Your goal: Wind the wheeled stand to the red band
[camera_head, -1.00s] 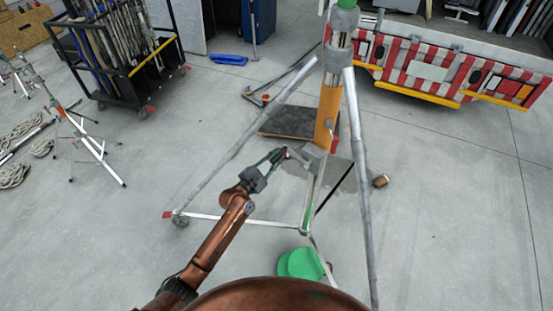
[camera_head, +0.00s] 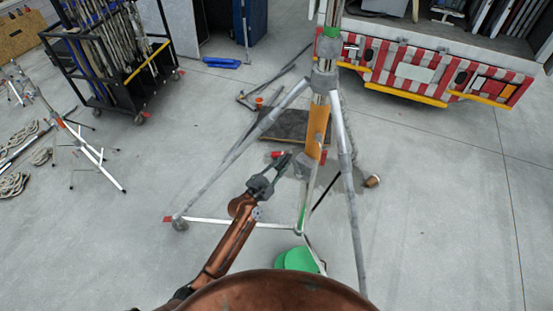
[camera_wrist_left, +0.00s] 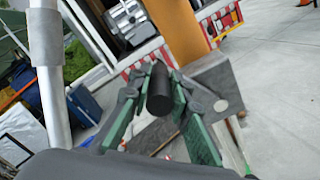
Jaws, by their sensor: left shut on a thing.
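The wheeled stand (camera_head: 342,145) is a grey tripod with an orange-yellow column section (camera_head: 317,128) and a grey crank box (camera_head: 304,167) low on it. A green part (camera_head: 329,33) shows on the upper column. My left gripper (camera_head: 282,164) is beside the crank box. In the left wrist view, its green-padded fingers (camera_wrist_left: 160,100) are closed about a black cylindrical crank handle (camera_wrist_left: 160,90), with the orange column (camera_wrist_left: 180,35) behind. A small red piece (camera_head: 278,154) shows by the fingertips. I cannot make out a clear red band on the column. My right gripper is out of view.
A truck tail with red-white stripes (camera_head: 420,68) stands behind at right. A black rack of poles (camera_head: 112,60) is at upper left, with folded stands and ropes. A green object (camera_head: 297,259) lies near my body. Floor at right is clear.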

